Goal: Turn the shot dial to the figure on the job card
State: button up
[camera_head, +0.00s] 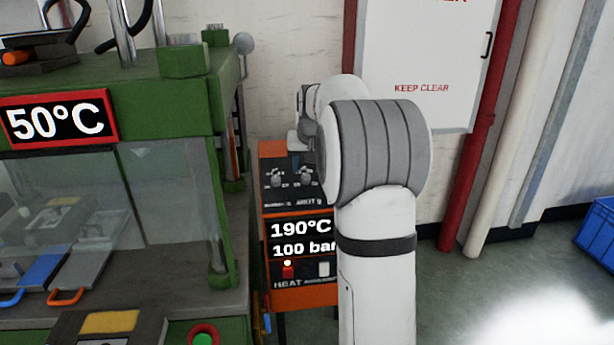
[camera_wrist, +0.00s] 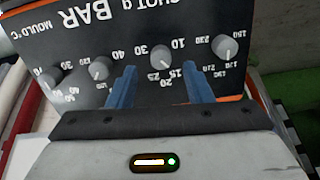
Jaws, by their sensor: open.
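The shot dial (camera_wrist: 162,58) is a grey knob on a black panel, seen upside down in the wrist view, with figures from 10 to 30 around it. My gripper (camera_wrist: 160,74) is open, its blue fingers to either side of the lower part of this knob. I cannot tell whether they touch it, nor which figure the knob points to. In the head view my arm hides much of the orange unit (camera_head: 268,222) that carries the panel. I cannot make out a job card in either view.
In the wrist view other knobs flank the shot dial: a bar dial (camera_wrist: 98,70), a mould dial (camera_wrist: 48,80) and a temperature dial (camera_wrist: 225,47). A display (camera_head: 300,240) reads 190°C and 100 bar. A green press (camera_head: 195,110) stands left; a blue crate (camera_head: 597,235) lies far right.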

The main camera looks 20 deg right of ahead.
aim_at(307, 177)
jog(key=shift+x, duration=1.9)
jog(key=c, duration=0.9)
jog(key=shift+d, duration=0.3)
jog(key=shift+c, duration=0.4)
jog(key=shift+a, duration=0.25)
jog(key=shift+s+m+p, duration=0.1)
jog(key=shift+m+p, duration=0.6)
jog(key=shift+m, duration=1.4)
jog(key=shift+m+p, duration=0.4)
jog(key=shift+m, duration=1.2)
